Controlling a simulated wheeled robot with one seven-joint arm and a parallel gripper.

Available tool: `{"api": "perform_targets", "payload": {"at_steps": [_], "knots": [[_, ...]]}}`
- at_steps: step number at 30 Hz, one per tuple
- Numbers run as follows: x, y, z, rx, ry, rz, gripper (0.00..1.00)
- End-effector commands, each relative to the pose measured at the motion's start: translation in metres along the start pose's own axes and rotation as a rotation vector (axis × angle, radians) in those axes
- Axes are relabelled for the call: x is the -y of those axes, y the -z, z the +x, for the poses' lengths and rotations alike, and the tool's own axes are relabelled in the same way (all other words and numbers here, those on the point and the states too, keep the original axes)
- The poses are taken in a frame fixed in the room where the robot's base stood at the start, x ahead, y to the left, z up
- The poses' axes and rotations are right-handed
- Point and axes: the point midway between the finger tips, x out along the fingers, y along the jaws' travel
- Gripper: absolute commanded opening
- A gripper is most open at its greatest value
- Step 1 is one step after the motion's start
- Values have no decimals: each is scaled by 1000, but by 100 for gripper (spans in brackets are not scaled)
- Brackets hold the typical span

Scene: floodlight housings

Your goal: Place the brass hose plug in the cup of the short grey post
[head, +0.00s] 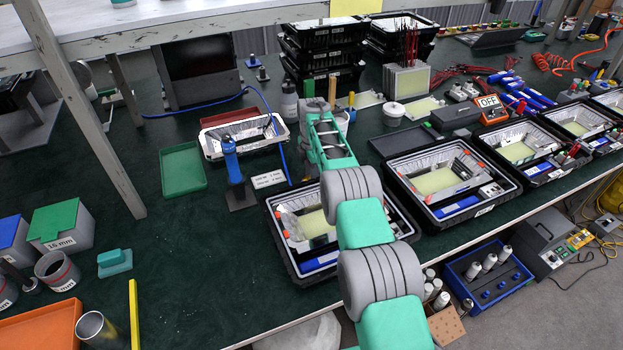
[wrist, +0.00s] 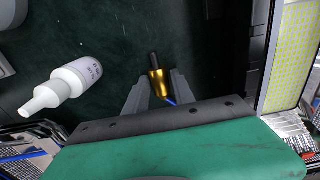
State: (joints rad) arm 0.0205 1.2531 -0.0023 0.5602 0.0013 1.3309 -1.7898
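The brass hose plug (wrist: 158,84) shows in the wrist view, with a black end pointing away from the camera and a bit of blue at its near end. It sits between the two grey fingers of my gripper (wrist: 160,80), which look closed against its sides. In the head view my gripper is mostly hidden behind my own arm, among items behind the front housings, and I cannot make out the plug there. I cannot pick out the short grey post or its cup with certainty in either view.
A white bottle (wrist: 72,82) is left of my gripper in the wrist view. Open black floodlight cases (head: 453,220) line the front edge. A white-rimmed tray (head: 212,148) and a blue upright tool (head: 231,160) stand left.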

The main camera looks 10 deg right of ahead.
Motion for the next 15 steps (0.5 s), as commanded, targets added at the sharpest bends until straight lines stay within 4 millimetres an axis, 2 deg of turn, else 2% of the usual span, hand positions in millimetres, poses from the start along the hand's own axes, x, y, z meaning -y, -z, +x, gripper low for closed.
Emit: {"api": "perform_targets", "payload": {"at_steps": [2, 10, 15], "knots": [[0, 0, 0, 0, 0, 0, 23], [0, 0, 0, 0, 0, 0, 1], [0, 0, 0, 0, 0, 0, 0]]}}
